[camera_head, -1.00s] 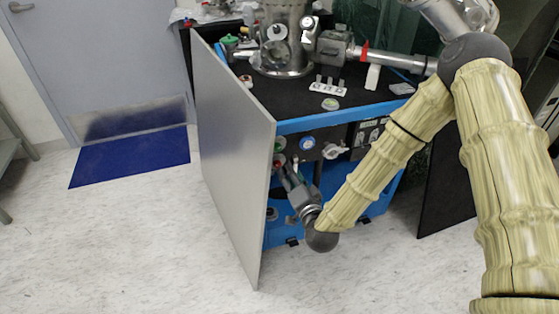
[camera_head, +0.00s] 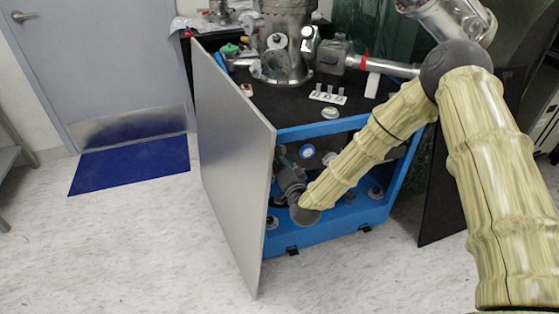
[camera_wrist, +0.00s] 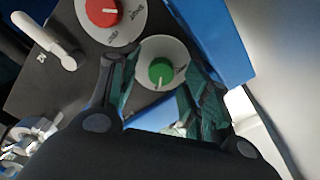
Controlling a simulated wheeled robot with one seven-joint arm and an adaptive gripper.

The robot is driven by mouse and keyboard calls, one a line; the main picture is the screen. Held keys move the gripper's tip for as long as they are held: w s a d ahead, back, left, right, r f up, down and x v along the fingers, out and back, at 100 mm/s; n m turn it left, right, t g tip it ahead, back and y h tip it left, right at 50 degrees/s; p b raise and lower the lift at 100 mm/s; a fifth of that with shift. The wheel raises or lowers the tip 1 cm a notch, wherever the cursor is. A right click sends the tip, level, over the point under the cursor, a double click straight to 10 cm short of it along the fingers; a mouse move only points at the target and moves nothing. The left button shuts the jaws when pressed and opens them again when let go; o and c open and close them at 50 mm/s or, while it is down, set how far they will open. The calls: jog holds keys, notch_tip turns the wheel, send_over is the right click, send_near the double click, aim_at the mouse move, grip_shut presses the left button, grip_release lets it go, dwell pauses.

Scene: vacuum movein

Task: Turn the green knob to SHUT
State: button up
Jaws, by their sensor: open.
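The green knob (camera_wrist: 161,71) is a round knob on a white dial in the wrist view, set in a dark panel. Its white pointer mark is at the lower edge; the dial's lettering is too small or hidden to read. My gripper (camera_wrist: 159,88) is open, its teal-padded fingers on the left and right of the dial, the knob showing between them. I cannot tell whether they touch it. In the head view my gripper (camera_head: 281,156) reaches into the blue cabinet behind its open door; the green knob is hidden there.
A red knob (camera_wrist: 104,12) on a white dial and a white lever (camera_wrist: 50,42) are beside the green knob. The grey open door (camera_head: 232,165) stands left of my arm. The blue cabinet frame (camera_head: 340,128) is close above. Free floor lies in front.

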jog(key=c, duration=1.1)
jog(key=shift+o, duration=0.2)
jog(key=shift+a, duration=0.1)
jog(key=shift+n, duration=9)
